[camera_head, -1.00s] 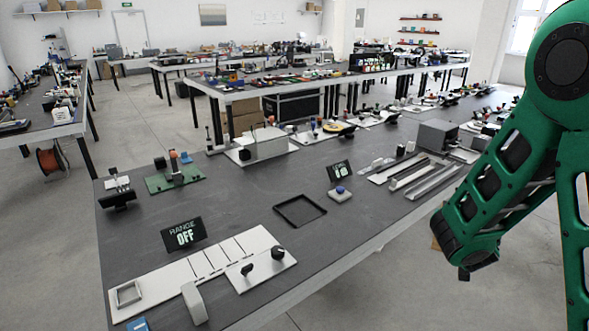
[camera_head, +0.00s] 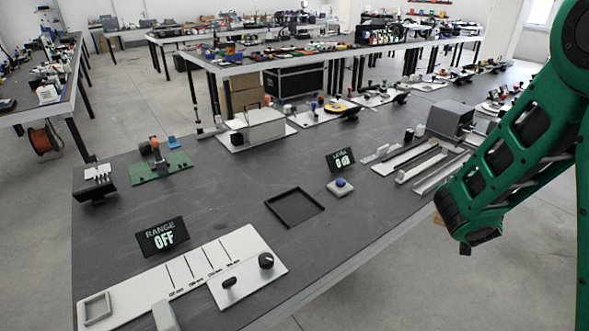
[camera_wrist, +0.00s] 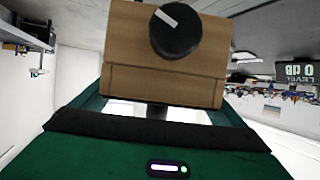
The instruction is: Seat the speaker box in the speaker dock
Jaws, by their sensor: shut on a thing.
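A brown box (camera_wrist: 165,83) with a round black knob-like disc (camera_wrist: 175,30) bearing a white mark fills the upper middle of the wrist view; I take it as the speaker box. My gripper (camera_wrist: 157,108) is shut on it, and its fingertips are mostly hidden behind the box. In the head view my green arm is at the right, and neither gripper nor box shows there. No dock is clearly identifiable. An empty black square frame (camera_head: 295,208) lies mid-bench, and a small grey square frame (camera_head: 97,309) sits on a white plate.
The dark bench (camera_head: 235,195) holds a RANGE OFF display (camera_head: 162,237), a white panel with a black knob (camera_head: 266,261), a blue button (camera_head: 341,184), grey rails (camera_head: 424,164) and a grey box (camera_head: 450,119).

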